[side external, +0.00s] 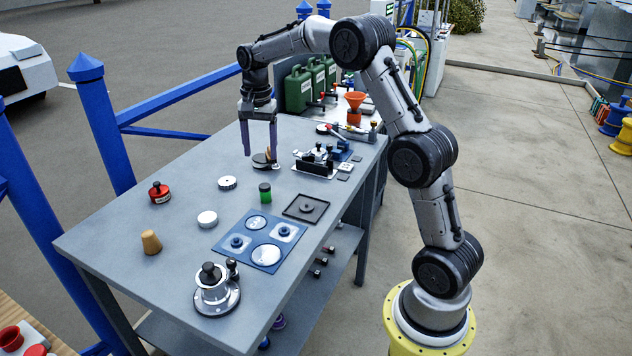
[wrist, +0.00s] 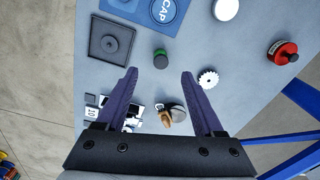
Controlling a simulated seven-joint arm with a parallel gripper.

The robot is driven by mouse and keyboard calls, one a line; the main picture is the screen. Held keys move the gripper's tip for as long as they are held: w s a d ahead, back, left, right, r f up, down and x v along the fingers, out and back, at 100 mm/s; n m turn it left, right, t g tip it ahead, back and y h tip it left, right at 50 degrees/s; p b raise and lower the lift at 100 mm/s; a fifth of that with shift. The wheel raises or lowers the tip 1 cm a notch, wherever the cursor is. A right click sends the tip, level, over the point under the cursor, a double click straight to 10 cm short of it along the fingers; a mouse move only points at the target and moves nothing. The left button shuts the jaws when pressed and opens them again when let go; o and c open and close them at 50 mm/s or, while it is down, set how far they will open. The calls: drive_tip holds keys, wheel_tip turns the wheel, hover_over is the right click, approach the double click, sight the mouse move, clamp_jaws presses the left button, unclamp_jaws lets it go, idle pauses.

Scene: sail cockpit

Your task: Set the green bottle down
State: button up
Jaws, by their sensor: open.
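The bottle is apart from both fingers.
A dark square tray (side external: 306,208) and a blue mat (side external: 232,246) lie near the bottle. A dark round piece with a brown part (wrist: 173,114) sits close to my fingers. A white knurled disc (side external: 227,183) and a red container (side external: 159,193) stand left; bare table lies between.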

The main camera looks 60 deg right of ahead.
drive_tip(key=s+a+r+n+t, duration=0.1)
drive_tip(key=s+a+r+n, duration=0.35)
drive_tip(key=s+a, duration=0.2)
drive_tip(key=s+a+r+n+t, duration=0.25)
drive_tip(key=s+a+r, duration=0.25)
drive_tip(key=s, duration=0.3)
drive_tip(key=s+a+f+n+t, duration=0.1)
drive_tip(key=s+a+f+n, duration=0.1)
drive_tip(key=s, duration=0.6)
drive_tip(key=s+a+f+n, duration=0.2)
drive_tip(key=s+a+n, duration=0.2)
drive_tip(key=s, duration=0.4)
drive_tip(key=shift+n+t, duration=0.35)
drive_tip(key=shift+n, duration=0.55)
